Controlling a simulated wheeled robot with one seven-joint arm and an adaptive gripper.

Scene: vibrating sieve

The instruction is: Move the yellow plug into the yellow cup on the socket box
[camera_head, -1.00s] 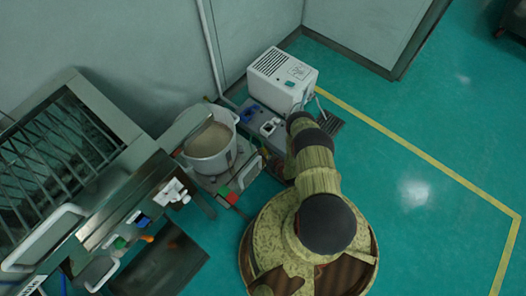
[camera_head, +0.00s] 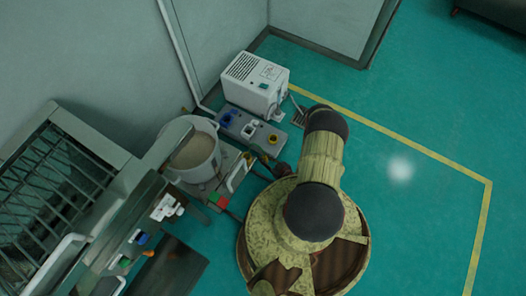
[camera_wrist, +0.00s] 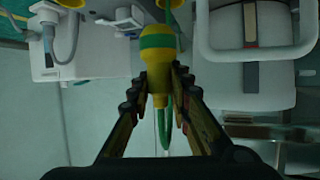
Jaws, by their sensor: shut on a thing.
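The yellow plug (camera_wrist: 157,72) has a green band and a green cable trailing from it. In the wrist view my gripper (camera_wrist: 160,82) is shut on it, one finger on each side. The grey socket box (camera_head: 238,124) stands against the wall in the head view. It carries a blue socket, a white one and the yellow cup (camera_head: 272,139) at its right end. My gripper and the plug do not show in the head view. Yellow parts are cut off at the top edge of the wrist view; I cannot tell if one is the yellow cup.
A white vented box (camera_head: 254,84) stands behind the socket box. A pot of grainy material (camera_head: 194,155) is to its left. A grey plug with a cable (camera_wrist: 62,35) sits at upper left in the wrist view. Floor (camera_head: 410,110) to the right is clear.

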